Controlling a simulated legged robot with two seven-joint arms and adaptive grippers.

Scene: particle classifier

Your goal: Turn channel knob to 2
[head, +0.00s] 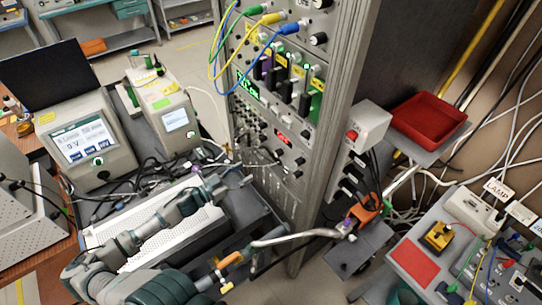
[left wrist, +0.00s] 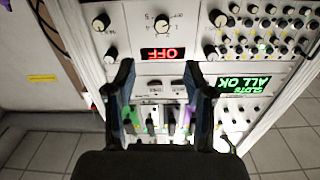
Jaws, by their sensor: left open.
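A light instrument panel fills the left wrist view upside down. In the head view my left gripper (head: 245,165) reaches the lower front of the rack (head: 310,190), below the red display (head: 283,137). Whether it touches the panel is unclear. My right gripper is not seen.
Smaller knobs (left wrist: 101,22) flank the numbered knob, and a green display (left wrist: 243,87) reads ALL OK. In the head view, coloured cables (head: 240,15) hang above. Bench instruments (head: 85,140) stand left; a red tray (head: 428,122) and a wired bench lie right.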

